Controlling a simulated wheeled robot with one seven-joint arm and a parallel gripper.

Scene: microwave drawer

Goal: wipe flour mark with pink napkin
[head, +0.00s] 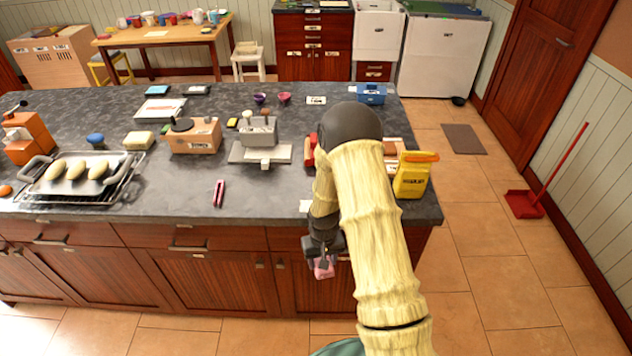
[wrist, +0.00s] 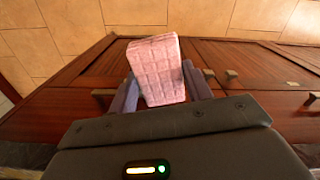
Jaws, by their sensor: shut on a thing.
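My gripper (head: 322,262) is shut on the pink napkin (wrist: 157,70), a quilted pad. In the wrist view the napkin sits between the two dark fingers (wrist: 160,90). In the head view the napkin (head: 324,270) shows small below my arm, in front of the island's cabinet doors and below the countertop's front edge. My arm hides part of the counter.
The dark countertop (head: 130,205) carries a baking tray with loaves (head: 80,175), a grey scale-like device (head: 260,140), a red-pink clip-like thing (head: 218,193) and a yellow container (head: 412,178). Wooden cabinets with handles (head: 200,275) lie close to my gripper.

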